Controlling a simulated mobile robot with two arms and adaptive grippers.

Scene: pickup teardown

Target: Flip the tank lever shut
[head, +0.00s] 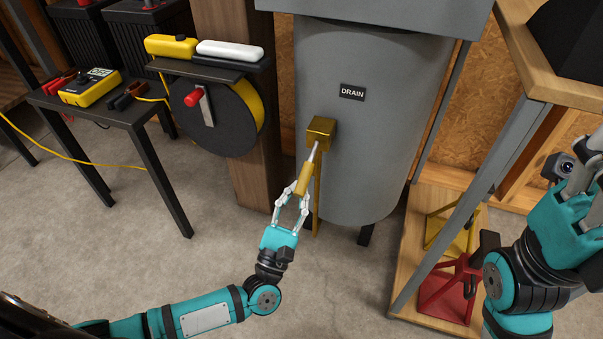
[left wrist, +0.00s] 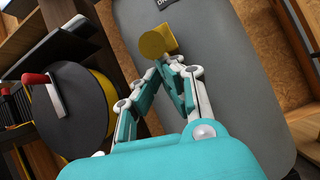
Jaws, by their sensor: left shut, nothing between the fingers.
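The grey tank (head: 365,110) has a DRAIN label and a brass valve block (head: 321,132) on its lower front. The tank lever (head: 307,178), a steel rod with a yellow grip, points down and slightly left from the block toward my left gripper. My left gripper (head: 293,188) is shut with nothing held, its fingertips beside the lever's grip. Whether they touch it I cannot tell. In the left wrist view the closed fingertips (left wrist: 171,64) lie just below the brass block (left wrist: 158,42), and the lever is hidden. My right gripper (head: 590,170) is partly cut off at the right edge.
A hose reel (head: 215,115) with a red knob hangs on a wooden post left of the tank. A black table (head: 95,115) holds a yellow meter (head: 90,88). Jack stands (head: 450,290) sit on a wooden shelf at right.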

